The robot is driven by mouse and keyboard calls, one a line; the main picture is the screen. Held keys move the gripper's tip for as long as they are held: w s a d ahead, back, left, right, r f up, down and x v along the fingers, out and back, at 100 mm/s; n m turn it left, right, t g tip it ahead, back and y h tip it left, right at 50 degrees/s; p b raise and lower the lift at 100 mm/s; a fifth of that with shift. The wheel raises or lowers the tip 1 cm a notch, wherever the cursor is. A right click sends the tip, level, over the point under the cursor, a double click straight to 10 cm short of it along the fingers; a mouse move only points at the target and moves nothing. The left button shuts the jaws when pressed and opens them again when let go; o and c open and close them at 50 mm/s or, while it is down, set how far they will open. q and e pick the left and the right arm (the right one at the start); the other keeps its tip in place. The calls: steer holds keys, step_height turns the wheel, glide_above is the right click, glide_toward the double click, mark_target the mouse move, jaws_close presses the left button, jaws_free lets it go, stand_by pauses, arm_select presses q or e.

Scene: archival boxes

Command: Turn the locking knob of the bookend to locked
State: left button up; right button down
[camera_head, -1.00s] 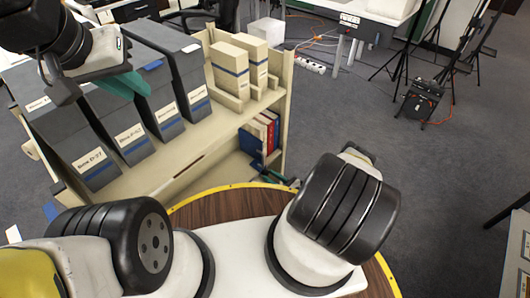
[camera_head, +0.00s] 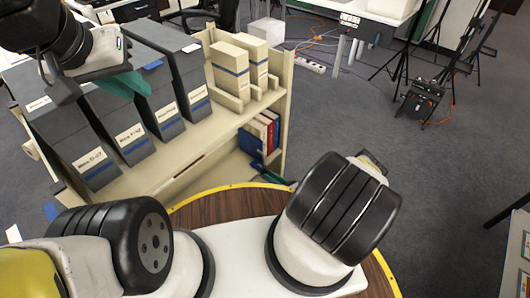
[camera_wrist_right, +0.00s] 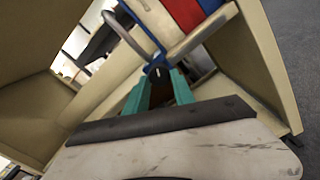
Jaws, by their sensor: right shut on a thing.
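In the right wrist view, the teal fingers of my right gripper (camera_wrist_right: 157,78) reach into the lower shelf bay. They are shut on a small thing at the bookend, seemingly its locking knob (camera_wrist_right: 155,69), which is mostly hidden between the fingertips. In the head view, a blue panel, seemingly the bookend (camera_head: 250,142), stands left of the books. The knob's setting cannot be read. My left gripper (camera_head: 123,86) is at the upper left, its teal fingers at the tops of grey boxes; its opening is unclear.
Grey archival boxes (camera_head: 127,130) and cream boxes (camera_head: 230,70) stand on the shelf unit's top (camera_head: 190,147). Open carpet (camera_head: 440,180) lies to the right.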

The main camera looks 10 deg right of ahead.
steer(key=m, duration=1.2)
steer(key=shift+r, duration=0.1)
stand_by(0.4)
steer(key=c, duration=1.1)
jaws_free()
steer(key=shift+o, duration=0.2)
steer(key=v, duration=0.8)
